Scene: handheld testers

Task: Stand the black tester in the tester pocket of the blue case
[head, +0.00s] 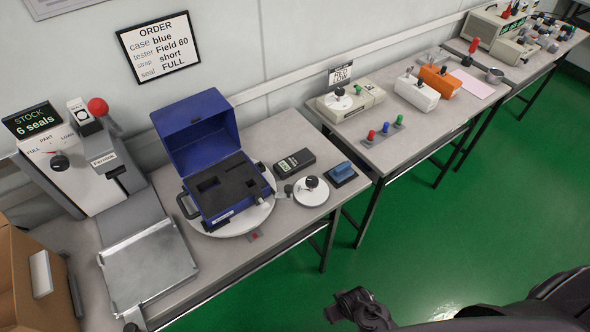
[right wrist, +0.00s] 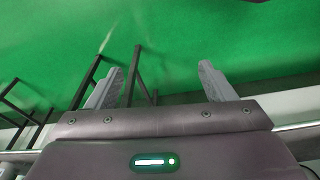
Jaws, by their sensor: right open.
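The blue case (head: 187,198) stands open on a round white turntable (head: 265,215), lid up at the back, with a dark foam insert (head: 225,184) that has cut-out pockets. I see no tester in the pockets. The black tester (head: 294,162) lies flat on the grey table just right of the case, its pale display facing up. My right gripper (right wrist: 160,88) is open and empty in the right wrist view, over the green floor. In the head view, dark parts of my right arm show at the bottom right, well away from the tester. My left gripper is not in view.
A round white dial plate (head: 311,191) and a blue block on a dark pad (head: 342,174) sit near the tester. A metal tray (head: 150,265) and a white seal machine (head: 75,170) are on the left. An order sign (head: 158,47) hangs behind. Another bench stands right.

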